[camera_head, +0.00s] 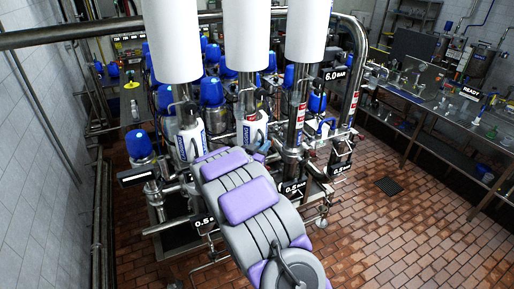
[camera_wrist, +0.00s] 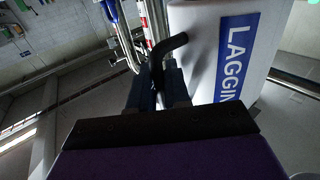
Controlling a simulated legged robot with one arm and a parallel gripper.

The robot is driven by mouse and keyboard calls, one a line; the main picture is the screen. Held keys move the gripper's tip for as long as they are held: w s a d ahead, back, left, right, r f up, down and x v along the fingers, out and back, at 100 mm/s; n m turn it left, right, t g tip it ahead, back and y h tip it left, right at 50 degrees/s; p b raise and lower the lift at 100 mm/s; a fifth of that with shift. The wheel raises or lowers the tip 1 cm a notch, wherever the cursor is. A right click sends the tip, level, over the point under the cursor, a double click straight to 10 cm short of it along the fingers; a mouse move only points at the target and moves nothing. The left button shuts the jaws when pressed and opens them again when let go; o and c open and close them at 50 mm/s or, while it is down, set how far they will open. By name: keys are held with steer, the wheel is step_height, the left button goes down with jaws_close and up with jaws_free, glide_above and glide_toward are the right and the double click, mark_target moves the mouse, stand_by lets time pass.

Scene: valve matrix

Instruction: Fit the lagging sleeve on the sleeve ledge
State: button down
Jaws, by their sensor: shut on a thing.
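The lagging sleeve (camera_wrist: 207,50) is white with a blue label whose visible letters read "LAGGIN". It fills the right part of the wrist view. My gripper (camera_wrist: 172,85) is shut on its bent black handle (camera_wrist: 168,48), with the white body just to the right. In the head view, two white bodies with blue labels stand among the pipes, one in the middle (camera_head: 257,128) and one to its left (camera_head: 190,140). I cannot tell for certain which is the held one. My arm hides much of the gripper there. I cannot make out the sleeve ledge.
Large white cylinders (camera_head: 245,35) hang over the pipework. A blue-capped valve (camera_head: 138,144) stands at the left, and steel pipes and pressure signs crowd around my arm. A workbench (camera_head: 440,110) runs along the right. The tiled floor (camera_head: 400,235) at the lower right is clear.

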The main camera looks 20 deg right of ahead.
mark_target(259, 139)
steer(key=w, duration=0.2)
steer(key=w+a+p, duration=0.1)
steer(key=w, duration=0.1)
steer(key=shift+w+a+f, duration=0.1)
steer(key=shift+w+a, duration=0.05)
steer(key=shift+w, duration=0.05)
steer(key=shift+w+a, duration=0.2)
steer(key=shift+a, duration=0.1)
steer(key=shift+w, duration=0.15)
steer(key=d, duration=0.4)
steer(key=shift+w+d+f, duration=0.1)
steer(key=shift+d, duration=0.15)
steer(key=shift+a, duration=1.85)
steer(key=shift+d+f, duration=0.2)
steer(key=shift+d, duration=0.6)
steer(key=c, duration=1.4)
jaws_free()
steer(key=shift+d, duration=0.6)
steer(key=o, duration=0.3)
steer(key=shift+a, duration=0.1)
steer(key=shift+o, duration=0.4)
steer(key=shift+a, duration=0.85)
steer(key=shift+d, duration=0.5)
